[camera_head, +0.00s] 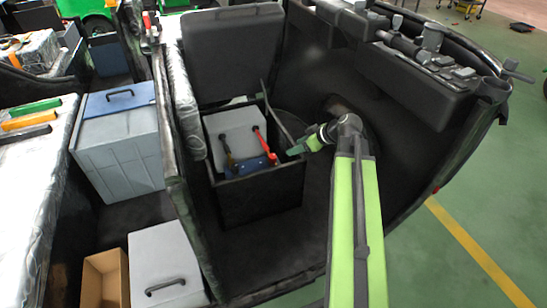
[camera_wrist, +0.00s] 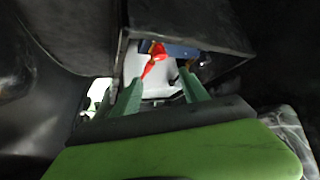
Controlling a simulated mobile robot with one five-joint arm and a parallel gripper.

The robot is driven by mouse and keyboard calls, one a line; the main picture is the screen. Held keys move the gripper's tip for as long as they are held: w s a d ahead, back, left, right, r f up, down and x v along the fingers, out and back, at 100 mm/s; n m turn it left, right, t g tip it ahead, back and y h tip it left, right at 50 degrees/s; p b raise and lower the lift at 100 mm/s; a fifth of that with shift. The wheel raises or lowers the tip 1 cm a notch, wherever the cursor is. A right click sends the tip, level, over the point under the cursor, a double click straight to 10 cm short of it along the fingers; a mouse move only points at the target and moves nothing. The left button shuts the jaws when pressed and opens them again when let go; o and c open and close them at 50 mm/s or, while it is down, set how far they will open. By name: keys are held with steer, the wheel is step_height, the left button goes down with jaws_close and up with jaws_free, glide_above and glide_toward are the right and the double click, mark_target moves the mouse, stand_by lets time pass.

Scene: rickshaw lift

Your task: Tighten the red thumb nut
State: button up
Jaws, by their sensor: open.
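The red thumb nut (camera_head: 266,147) shows as a red part on the white box inside the black open bin, near a blue piece. In the wrist view the red part (camera_wrist: 154,58) lies beyond my fingers, nearer the left finger. My gripper (camera_head: 291,151) is at the bin's right rim, to the right of the red part, and they look slightly apart. In the wrist view my gripper (camera_wrist: 160,96) is open, with two green fingers spread and nothing between them. The exact shape of the nut is too small to tell.
The black bin (camera_head: 262,200) stands inside a dark cab shell. A black lid or seat back (camera_head: 233,50) rises behind it. A dark handle (camera_head: 230,153) stands left of the red part. A blue bracket (camera_wrist: 182,51) is beside it in the wrist view. Grey boxes stand at left.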

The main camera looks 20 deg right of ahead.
mark_target(273, 156)
steer(key=b+x, duration=1)
steer(key=x, duration=0.5)
steer(key=shift+f, duration=0.35)
steer(key=shift+w+a+f+b, duration=0.2)
steer(key=shift+w+a+b, duration=0.05)
steer(key=shift+w+b, duration=0.1)
